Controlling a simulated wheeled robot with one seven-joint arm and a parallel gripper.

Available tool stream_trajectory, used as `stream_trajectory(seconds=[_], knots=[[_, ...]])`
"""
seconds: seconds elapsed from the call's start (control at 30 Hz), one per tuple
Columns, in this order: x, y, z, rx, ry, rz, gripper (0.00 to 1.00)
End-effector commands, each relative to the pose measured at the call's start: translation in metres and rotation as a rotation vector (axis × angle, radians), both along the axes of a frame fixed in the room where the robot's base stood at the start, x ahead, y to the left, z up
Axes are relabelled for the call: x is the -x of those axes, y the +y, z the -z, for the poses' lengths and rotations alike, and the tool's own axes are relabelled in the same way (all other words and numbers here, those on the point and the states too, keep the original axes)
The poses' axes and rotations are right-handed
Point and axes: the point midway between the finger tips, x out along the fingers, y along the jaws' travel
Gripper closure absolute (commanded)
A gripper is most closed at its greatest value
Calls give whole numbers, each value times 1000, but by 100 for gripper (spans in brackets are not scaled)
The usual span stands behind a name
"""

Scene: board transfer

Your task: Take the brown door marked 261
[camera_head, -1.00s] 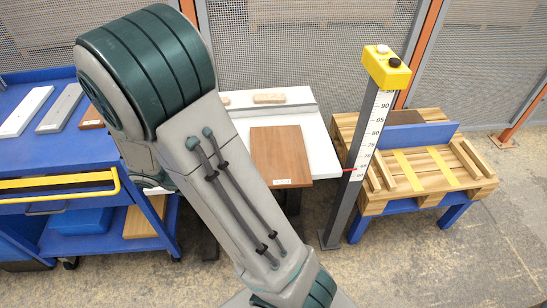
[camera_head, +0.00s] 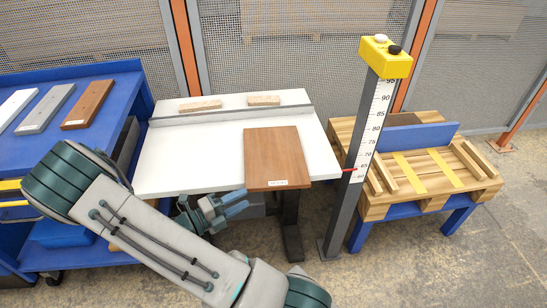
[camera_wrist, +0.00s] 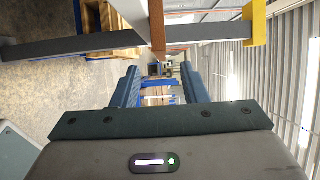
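The brown door (camera_head: 272,155) lies flat on the white table (camera_head: 190,160), its near end reaching past the table's front edge. A white label (camera_head: 277,183) is on that near end; I cannot read it surely. My gripper (camera_head: 246,201) is open and empty, its fingers by the door's near left corner. In the wrist view, the door (camera_wrist: 157,30) shows edge-on as a brown strip. It lies ahead, lined up with the gap between the two open fingers (camera_wrist: 158,80). Whether it is between the tips I cannot tell.
A measuring post (camera_head: 357,170) with a yellow head stands right of the table, close to the door. A wooden pallet (camera_head: 430,165) is beyond it. A blue cart (camera_head: 60,70) with several boards stands left. Two wooden blocks (camera_head: 200,105) lie at the table's back.

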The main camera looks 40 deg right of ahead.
Motion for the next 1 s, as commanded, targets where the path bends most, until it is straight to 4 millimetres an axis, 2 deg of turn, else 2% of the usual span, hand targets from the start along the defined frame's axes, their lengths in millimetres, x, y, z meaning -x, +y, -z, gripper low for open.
stream_trajectory(seconds=[0.1,0.37,0.63,0.93,0.97,1.0], knots=[[2,-20,1,0,-1,3,60],[4,-40,1,-2,-3,2,60],[7,-79,1,-2,-2,3,60],[7,-86,-1,-2,-2,1,60],[7,-86,-1,-2,-2,1,63],[7,-86,-1,-2,-2,1,74]])
